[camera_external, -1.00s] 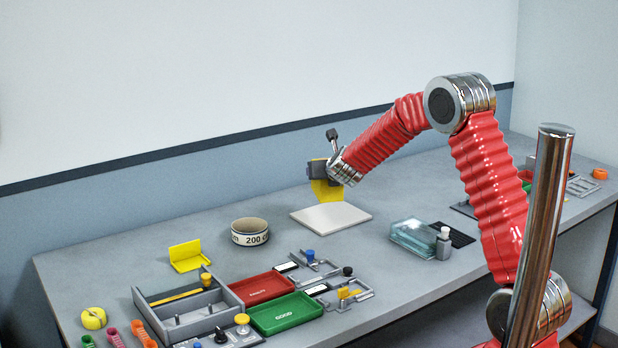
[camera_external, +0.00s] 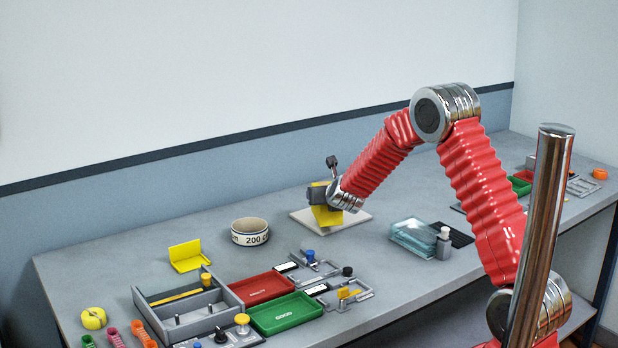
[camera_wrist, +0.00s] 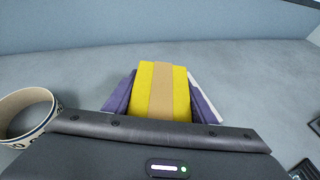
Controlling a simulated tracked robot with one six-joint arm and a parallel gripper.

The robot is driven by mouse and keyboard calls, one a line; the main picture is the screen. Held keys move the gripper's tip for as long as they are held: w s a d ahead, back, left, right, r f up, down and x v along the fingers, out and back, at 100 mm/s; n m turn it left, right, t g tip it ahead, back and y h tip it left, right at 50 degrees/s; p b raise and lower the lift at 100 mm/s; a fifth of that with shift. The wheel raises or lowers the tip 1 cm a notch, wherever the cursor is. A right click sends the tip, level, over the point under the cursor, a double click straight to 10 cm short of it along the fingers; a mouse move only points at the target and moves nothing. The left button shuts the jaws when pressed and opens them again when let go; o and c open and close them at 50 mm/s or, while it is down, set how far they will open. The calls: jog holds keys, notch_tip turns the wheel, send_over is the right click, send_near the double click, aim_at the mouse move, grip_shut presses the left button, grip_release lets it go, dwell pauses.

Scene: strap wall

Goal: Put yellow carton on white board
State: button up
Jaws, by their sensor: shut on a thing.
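The yellow carton (camera_external: 326,216) is held in my gripper (camera_external: 322,196), over the white board (camera_external: 358,217) on the bench. In the wrist view the carton (camera_wrist: 146,88) has a tan band down its middle and sits between the two dark purple fingers of my gripper (camera_wrist: 161,98). A strip of the white board (camera_wrist: 204,95) shows beside the right finger; most of it is hidden behind the carton and gripper. The carton is low, near the board; I cannot tell whether it touches it.
A round tape roll (camera_external: 250,232) lies left of the board. A clear teal box (camera_external: 413,236) and a small grey bottle (camera_external: 443,244) stand to its right. Red (camera_external: 262,288) and green (camera_external: 286,313) trays lie nearer the front. The bench around the board is clear.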

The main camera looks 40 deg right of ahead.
jog(key=shift+f, duration=1.45)
jog(key=shift+f, duration=0.1)
jog(key=o, duration=1.2)
jog(key=shift+o, duration=0.2)
jog(key=shift+v, duration=0.8)
jog(key=v, duration=1)
jog(key=shift+s, duration=0.2)
jog(key=shift+a, duration=0.1)
